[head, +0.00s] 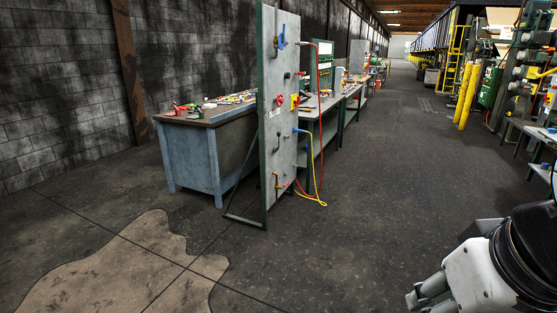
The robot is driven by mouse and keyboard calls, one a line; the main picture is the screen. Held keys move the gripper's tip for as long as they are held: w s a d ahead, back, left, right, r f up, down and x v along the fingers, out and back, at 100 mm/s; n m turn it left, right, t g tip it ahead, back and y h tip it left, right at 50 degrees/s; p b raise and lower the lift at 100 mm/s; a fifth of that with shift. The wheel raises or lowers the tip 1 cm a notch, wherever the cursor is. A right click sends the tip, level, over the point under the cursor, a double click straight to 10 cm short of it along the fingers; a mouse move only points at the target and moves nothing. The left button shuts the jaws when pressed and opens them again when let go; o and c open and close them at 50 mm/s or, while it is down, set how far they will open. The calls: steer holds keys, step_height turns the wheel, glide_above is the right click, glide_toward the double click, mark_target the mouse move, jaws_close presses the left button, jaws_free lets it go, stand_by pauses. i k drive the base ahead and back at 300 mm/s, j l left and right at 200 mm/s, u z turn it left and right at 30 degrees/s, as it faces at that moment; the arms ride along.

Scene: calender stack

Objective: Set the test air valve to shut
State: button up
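An upright grey panel (270,150) on a dark green frame stands left of centre, with several valves and controls on its face.
A blue-grey workbench (190,160) with small items stands behind the panel. Red and yellow hoses (317,201) hang from the panel, looping near the floor. More benches line up beyond. Yellow posts (466,97) and racks stand at right. The wide aisle floor (385,170) is clear.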

mark_target(283, 37)
steer(key=i, duration=2.05)
